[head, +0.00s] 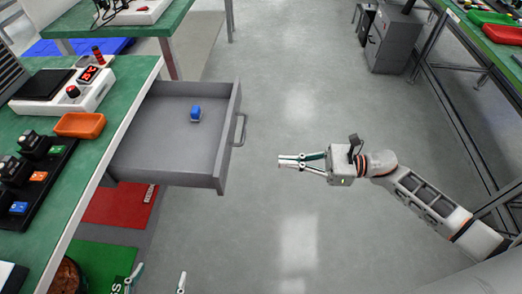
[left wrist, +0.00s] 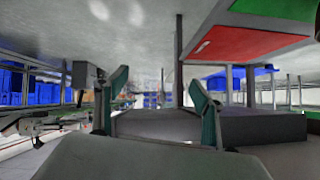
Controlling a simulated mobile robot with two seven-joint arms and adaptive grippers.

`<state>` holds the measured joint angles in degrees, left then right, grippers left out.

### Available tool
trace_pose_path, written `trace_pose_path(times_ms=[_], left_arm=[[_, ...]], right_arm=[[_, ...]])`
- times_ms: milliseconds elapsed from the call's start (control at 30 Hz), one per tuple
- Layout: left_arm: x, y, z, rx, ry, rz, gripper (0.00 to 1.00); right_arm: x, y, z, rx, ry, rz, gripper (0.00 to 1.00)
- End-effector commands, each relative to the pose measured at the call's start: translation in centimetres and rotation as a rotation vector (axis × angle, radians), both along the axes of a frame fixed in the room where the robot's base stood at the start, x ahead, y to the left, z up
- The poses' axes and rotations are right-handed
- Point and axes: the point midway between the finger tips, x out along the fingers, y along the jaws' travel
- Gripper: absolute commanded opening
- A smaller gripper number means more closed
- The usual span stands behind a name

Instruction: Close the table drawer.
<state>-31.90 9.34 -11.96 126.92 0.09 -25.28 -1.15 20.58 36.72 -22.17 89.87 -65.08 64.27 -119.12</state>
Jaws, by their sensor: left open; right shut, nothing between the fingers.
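The grey table drawer (head: 165,135) is pulled out from under the green-topped table (head: 140,72), and its handle (head: 240,130) is on the right-hand front. A small blue object (head: 196,113) lies inside the drawer. My right gripper (head: 281,161) is shut and empty, to the right of the drawer front and apart from it, pointing left. My left gripper (head: 157,280) is open at the bottom edge of the head view, below the drawer in the picture; only its fingertips show there. Both its spread fingers show in the left wrist view (left wrist: 160,95), with nothing between them.
A grey cabinet (head: 392,42) stands at the back right. The floor right of the drawer is clear.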

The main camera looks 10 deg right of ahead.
Motion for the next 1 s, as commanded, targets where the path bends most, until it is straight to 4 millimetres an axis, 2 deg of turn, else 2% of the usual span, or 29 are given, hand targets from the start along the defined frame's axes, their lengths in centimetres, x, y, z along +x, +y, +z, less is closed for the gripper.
trace_pose_path(times_ms=[233,600,800,1000], left_arm=[[-0.9,0.0,-0.3,-0.003,0.018,0.004,0.68],[-0.8,0.3,-0.4,0.001,0.018,0.011,0.68],[-0.7,0.4,-0.3,0.003,0.016,0.013,0.68],[-0.7,0.4,-0.3,0.003,0.016,0.013,0.68]], right_arm=[[1.4,4.3,0.5,0.007,-0.002,0.000,0.00],[3.5,10.6,0.4,0.005,-0.001,-0.002,0.00],[4.0,12.2,0.2,0.005,0.003,-0.001,0.00],[4.1,12.6,0.1,0.003,0.004,-0.002,0.00]])
